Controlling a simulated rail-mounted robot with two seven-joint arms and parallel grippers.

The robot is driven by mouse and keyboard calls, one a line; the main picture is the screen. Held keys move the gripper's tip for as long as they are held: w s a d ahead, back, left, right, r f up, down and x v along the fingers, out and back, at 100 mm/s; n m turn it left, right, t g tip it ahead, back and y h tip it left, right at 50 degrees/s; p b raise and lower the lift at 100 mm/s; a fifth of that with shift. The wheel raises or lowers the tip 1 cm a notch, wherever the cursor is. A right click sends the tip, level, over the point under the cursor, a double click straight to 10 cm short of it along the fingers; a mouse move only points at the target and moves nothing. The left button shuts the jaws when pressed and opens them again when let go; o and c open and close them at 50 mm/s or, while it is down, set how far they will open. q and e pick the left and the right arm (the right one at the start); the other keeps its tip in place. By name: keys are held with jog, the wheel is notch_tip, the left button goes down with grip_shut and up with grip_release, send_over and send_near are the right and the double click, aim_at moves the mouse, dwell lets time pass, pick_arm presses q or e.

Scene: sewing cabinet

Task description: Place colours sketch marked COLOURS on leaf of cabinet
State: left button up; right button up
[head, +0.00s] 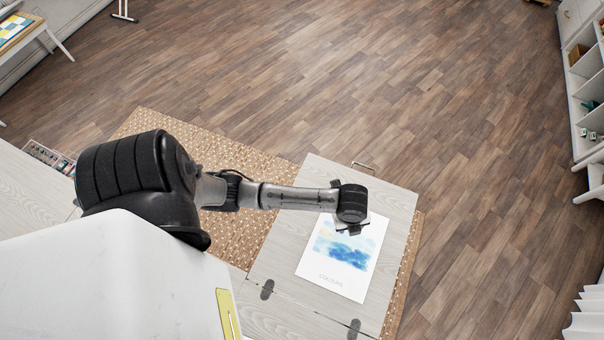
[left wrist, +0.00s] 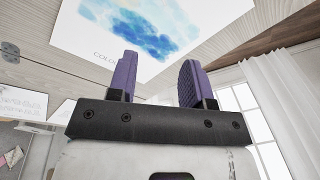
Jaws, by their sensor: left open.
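The colours sketch (head: 340,262) is a white sheet with a blue watercolour wash and the word COLOURS near its lower edge. It lies flat, face up, on the pale wood leaf of the cabinet (head: 278,240). My left gripper (head: 352,231) is over the sketch's upper edge, and my wrist hides part of that edge. In the left wrist view, the purple fingers of my left gripper (left wrist: 157,70) are apart with nothing between them. The sketch (left wrist: 150,28) shows beyond the fingertips, apart from them. My right gripper is not in view.
Dark hinges (head: 267,289) join the leaf to the cabinet top. A metal handle (head: 363,166) sits at the leaf's far edge. A woven rug (head: 238,235) lies below. A box of small items (head: 48,156) is at left; a white shelf unit (head: 585,95) stands at right.

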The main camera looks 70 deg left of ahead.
pick_arm(q)
jog(key=s+r+n+t, duration=0.1)
jog(key=s+r+n, duration=0.3)
jog(key=s+n, duration=0.3)
jog(key=s+r+n+t, duration=0.1)
jog(key=s+r+n, duration=0.2)
jog(key=s+n, duration=0.5)
jog(key=n, duration=0.2)
jog(key=shift+a+r+n+y, duration=0.15)
jog(key=shift+r+n+y, duration=0.15)
jog(key=shift+r+y, duration=0.1)
